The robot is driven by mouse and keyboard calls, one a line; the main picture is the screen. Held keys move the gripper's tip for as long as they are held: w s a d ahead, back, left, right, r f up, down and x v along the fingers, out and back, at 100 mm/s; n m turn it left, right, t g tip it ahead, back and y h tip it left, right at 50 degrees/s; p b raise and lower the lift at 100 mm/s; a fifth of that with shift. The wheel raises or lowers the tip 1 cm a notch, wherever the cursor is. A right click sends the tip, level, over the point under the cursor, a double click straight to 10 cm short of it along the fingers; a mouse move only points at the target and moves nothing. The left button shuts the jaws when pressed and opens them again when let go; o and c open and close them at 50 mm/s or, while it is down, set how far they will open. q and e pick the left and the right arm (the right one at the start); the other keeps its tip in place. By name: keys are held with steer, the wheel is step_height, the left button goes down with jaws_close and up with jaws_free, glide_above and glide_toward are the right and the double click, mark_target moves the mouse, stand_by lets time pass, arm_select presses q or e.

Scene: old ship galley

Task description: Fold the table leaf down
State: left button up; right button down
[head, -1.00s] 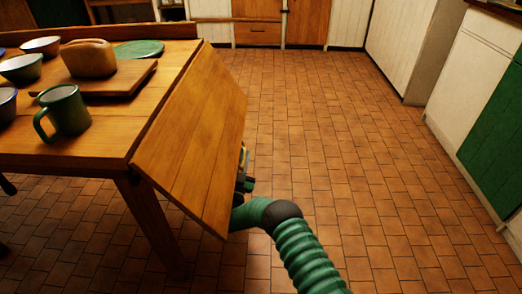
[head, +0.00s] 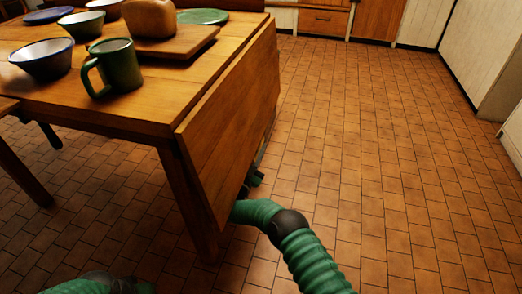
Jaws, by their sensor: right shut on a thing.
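The wooden table leaf (head: 235,115) hangs from the right edge of the table (head: 150,105). It slopes steeply down, its lower edge still standing out a little from the table leg. My right gripper (head: 257,176) is at the leaf's outer side, low down, and is shut on the leaf; its fingertips are mostly hidden behind the leaf. My green right arm reaches in from the bottom. Only a piece of my left arm shows at the bottom left; its gripper is out of view.
On the tabletop stand a green mug (head: 112,75), several bowls, including a white one with a blue rim (head: 42,60), a loaf (head: 150,18) on a board (head: 190,42), and a green plate (head: 203,17). The tiled floor (head: 370,150) at right is clear.

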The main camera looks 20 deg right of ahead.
steer(key=shift+w+r, duration=0.1)
steer(key=shift+r, duration=0.15)
steer(key=c, duration=1.8)
jaws_free()
steer(key=shift+o, duration=0.2)
steer(key=shift+s+a+f+p, duration=0.15)
steer(key=shift+s+a+p, duration=0.1)
steer(key=shift+s+p, duration=0.05)
steer(key=p+v, duration=0.2)
steer(key=v, duration=0.9)
steer(key=shift+p, duration=0.4)
steer(key=shift+f, duration=0.1)
steer(key=shift+c, duration=0.3)
